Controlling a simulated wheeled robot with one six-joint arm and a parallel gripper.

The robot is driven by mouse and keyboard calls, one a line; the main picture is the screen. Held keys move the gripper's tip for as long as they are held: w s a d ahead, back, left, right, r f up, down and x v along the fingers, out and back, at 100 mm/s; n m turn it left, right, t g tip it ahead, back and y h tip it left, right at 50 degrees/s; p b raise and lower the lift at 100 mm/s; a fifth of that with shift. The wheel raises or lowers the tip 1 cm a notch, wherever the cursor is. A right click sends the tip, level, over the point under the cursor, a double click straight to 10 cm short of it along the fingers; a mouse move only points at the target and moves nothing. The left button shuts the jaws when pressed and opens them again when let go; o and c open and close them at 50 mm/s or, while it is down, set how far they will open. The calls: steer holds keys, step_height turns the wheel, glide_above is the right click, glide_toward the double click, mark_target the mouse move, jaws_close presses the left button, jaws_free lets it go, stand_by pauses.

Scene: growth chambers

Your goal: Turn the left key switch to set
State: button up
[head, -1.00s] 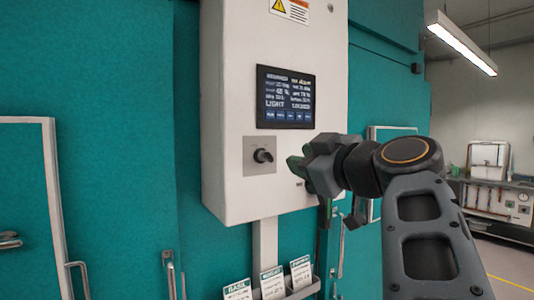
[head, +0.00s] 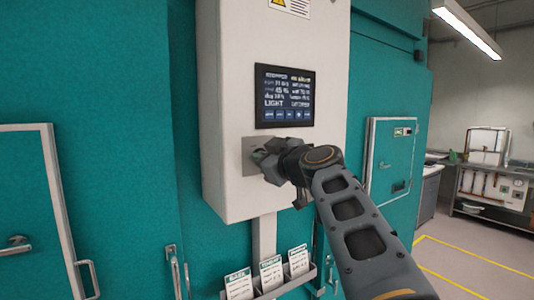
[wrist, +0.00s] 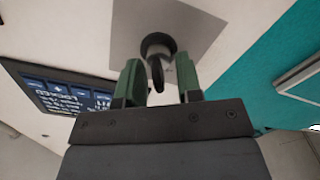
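The key switch is a black round knob (wrist: 157,50) with a key-like grip on a grey square plate (wrist: 205,25) in the wrist view. In the head view the plate (head: 249,150) shows on the white control box, with the knob hidden behind my gripper. My gripper (wrist: 157,78) has two green fingers, spread apart, one on each side of the key grip. A gap shows between each finger and the grip. In the head view my gripper (head: 262,158) is right at the plate.
The white control box (head: 230,100) carries a display screen (head: 285,97) above the switch. A rack (head: 290,286) with several cards hangs below. Teal chamber walls and doors with handles (head: 173,272) stand on both sides. Open floor lies at the right.

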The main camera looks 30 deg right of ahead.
steer(key=shift+c, duration=0.3)
steer(key=c, duration=0.5)
steer(key=shift+f+m+b, duration=0.1)
steer(key=shift+m+b, duration=0.2)
steer(key=shift+d+m+b, duration=0.1)
steer(key=shift+m+b, duration=0.8)
steer(key=m+b, duration=0.1)
steer(key=m, duration=0.1)
steer(key=shift+m, duration=0.4)
steer(key=m+b, duration=0.1)
steer(key=m, duration=0.2)
steer(key=shift+d+b, duration=0.15)
steer(key=shift+b, duration=0.2)
steer(key=shift+d+m, duration=0.1)
steer(key=shift+m, duration=1.7)
